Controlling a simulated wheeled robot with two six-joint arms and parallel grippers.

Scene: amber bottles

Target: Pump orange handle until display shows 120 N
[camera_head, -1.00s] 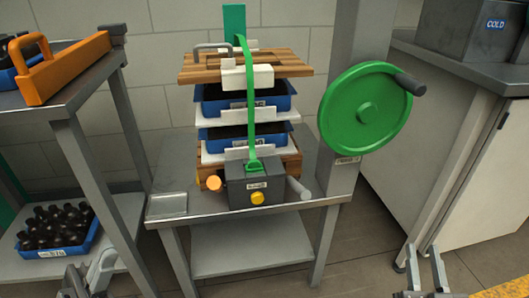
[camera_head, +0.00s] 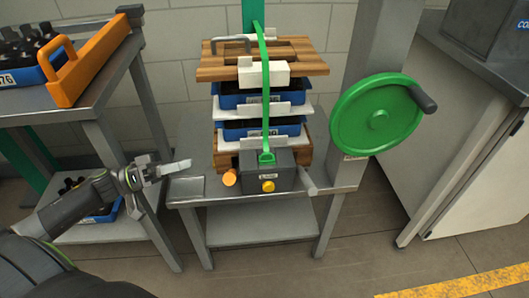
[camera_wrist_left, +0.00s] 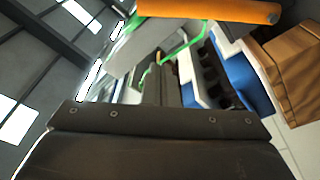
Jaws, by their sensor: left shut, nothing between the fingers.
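The orange handle end (camera_head: 230,177) sticks out at the left front of a grey box (camera_head: 265,172) strapped by a green band to a stack of trays. In the left wrist view an orange bar (camera_wrist_left: 210,10), likely the same handle, crosses the top. My left gripper (camera_head: 182,166) is shut and empty, left of the handle and apart from it. A flat grey plate (camera_head: 186,187) lies on the bench between them. I cannot make out a display or any number. My right gripper is out of view.
A large green wheel (camera_head: 376,115) with a dark knob is mounted right of the stack. An orange carrier (camera_head: 85,62) stands on the left shelf beside a blue tray of dark bottles (camera_head: 28,75).

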